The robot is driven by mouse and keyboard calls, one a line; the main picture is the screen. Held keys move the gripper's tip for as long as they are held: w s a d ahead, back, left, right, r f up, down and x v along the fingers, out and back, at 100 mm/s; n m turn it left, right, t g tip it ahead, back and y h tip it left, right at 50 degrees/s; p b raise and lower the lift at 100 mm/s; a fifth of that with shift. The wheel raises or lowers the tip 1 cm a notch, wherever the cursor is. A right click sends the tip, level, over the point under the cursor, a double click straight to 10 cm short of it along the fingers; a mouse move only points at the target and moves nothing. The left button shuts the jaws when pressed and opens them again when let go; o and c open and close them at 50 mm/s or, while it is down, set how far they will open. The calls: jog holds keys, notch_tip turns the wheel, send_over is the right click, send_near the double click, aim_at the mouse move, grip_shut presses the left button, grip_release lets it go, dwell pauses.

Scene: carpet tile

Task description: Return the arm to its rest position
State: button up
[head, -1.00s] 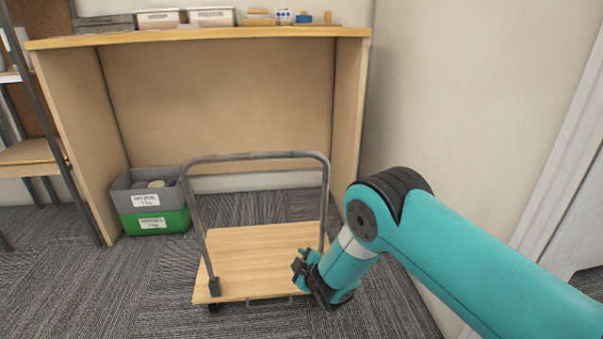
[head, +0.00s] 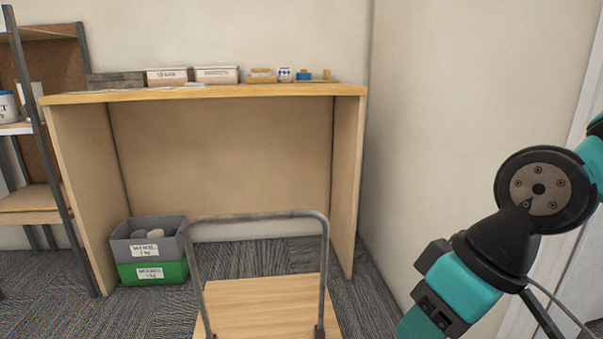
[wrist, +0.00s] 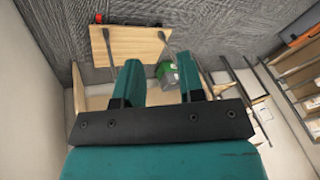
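My arm is folded up at the right of the head view, clear of the trolley. The end of the arm runs off the bottom of that view, so the fingers are hidden there. In the wrist view my gripper (wrist: 160,68) shows two teal fingers spread apart with nothing between them. Beyond the fingers the wrist view shows the floor, the trolley and the bins from above.
A flatbed trolley (head: 265,303) with a grey handle stands before a wooden workbench (head: 200,97). A grey bin (head: 148,249) sits on a green bin (head: 152,272) under the bench's left side. Shelving (head: 30,200) stands left; a wall is close on the right.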

jog(key=s+d+r+p, duration=0.1)
jog(key=s+d+r, duration=0.1)
jog(key=s, duration=0.3)
notch_tip(320, 180, up, 37)
jog(key=p, duration=3.7)
jog(key=shift+a+g, duration=0.2)
jog(key=shift+g, duration=0.2)
jog(key=shift+w, duration=0.1)
